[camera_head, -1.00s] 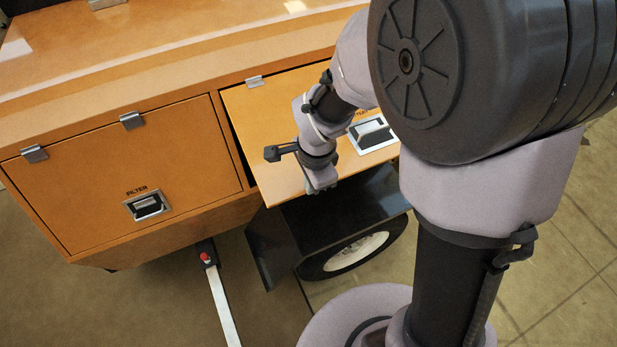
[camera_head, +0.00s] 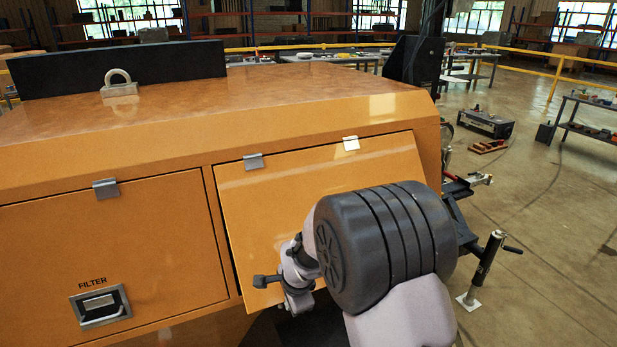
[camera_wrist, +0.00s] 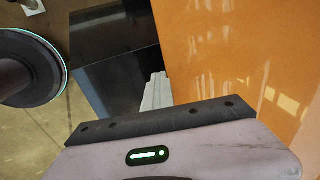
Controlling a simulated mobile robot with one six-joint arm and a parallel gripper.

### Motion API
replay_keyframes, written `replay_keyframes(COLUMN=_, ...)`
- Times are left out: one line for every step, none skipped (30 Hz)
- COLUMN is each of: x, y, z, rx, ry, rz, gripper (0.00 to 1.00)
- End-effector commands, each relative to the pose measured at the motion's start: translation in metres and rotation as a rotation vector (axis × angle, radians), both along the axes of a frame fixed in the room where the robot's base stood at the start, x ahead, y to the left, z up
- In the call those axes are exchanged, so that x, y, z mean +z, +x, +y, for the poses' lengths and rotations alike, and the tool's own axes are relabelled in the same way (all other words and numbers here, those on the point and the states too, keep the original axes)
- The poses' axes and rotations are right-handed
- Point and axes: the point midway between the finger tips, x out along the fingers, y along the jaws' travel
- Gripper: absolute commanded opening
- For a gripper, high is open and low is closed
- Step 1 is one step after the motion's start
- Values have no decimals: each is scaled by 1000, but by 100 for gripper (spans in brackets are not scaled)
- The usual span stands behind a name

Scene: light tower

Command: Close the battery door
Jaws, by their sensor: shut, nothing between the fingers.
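The battery door (camera_head: 265,200) is the orange panel at the right of the tower's side, hinged along its top. It stands slightly ajar, with a dark gap along its left edge. Its latch and label are hidden behind my arm in the head view. My gripper (camera_head: 297,308) is at the door's lower edge, partly hidden by the arm. In the wrist view the shut, empty fingers (camera_wrist: 157,92) are beside the orange door face (camera_wrist: 240,50); I cannot tell whether they touch it.
The filter door (camera_head: 120,250) at the left is flush, with a metal latch (camera_head: 101,306). A lifting ring (camera_head: 118,80) stands on top. A jack post (camera_head: 487,262) stands right of the tower. A dark fender (camera_wrist: 115,70) lies below the door. Open floor extends at right.

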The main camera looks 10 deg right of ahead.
Motion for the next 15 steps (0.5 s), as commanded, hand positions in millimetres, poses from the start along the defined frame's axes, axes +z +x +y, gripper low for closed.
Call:
replay_keyframes(x=-9, y=9, z=3, rx=1, ry=0, rz=-1, gripper=0)
replay_keyframes(x=-12, y=14, z=5, rx=1, ry=0, rz=-2, gripper=0)
replay_keyframes(x=-16, y=20, z=7, rx=0, ry=1, rz=-3, gripper=0)
replay_keyframes(x=-19, y=25, z=8, rx=0, ry=1, rz=-2, gripper=0)
replay_keyframes(x=-22, y=29, z=9, rx=0, ry=1, rz=-2, gripper=0)
replay_keyframes(x=-25, y=34, z=11, rx=1, ry=1, rz=-3, gripper=0)
replay_keyframes(x=-27, y=37, z=12, rx=1, ry=1, rz=-3, gripper=0)
replay_keyframes(x=-28, y=41, z=13, rx=0, ry=1, rz=-3, gripper=0)
replay_keyframes(x=-31, y=44, z=15, rx=0, ry=1, rz=-3, gripper=0)
replay_keyframes(x=-32, y=47, z=15, rx=0, ry=1, rz=-3, gripper=0)
replay_keyframes(x=-33, y=49, z=16, rx=0, ry=1, rz=-3, gripper=0)
replay_keyframes(x=-34, y=52, z=17, rx=0, ry=1, rz=-4, gripper=0)
replay_keyframes(x=-35, y=53, z=18, rx=1, ry=1, rz=-3, gripper=0)
replay_keyframes(x=-36, y=55, z=18, rx=1, ry=1, rz=-3, gripper=0)
replay_keyframes(x=-36, y=56, z=18, rx=1, ry=1, rz=-3, gripper=0)
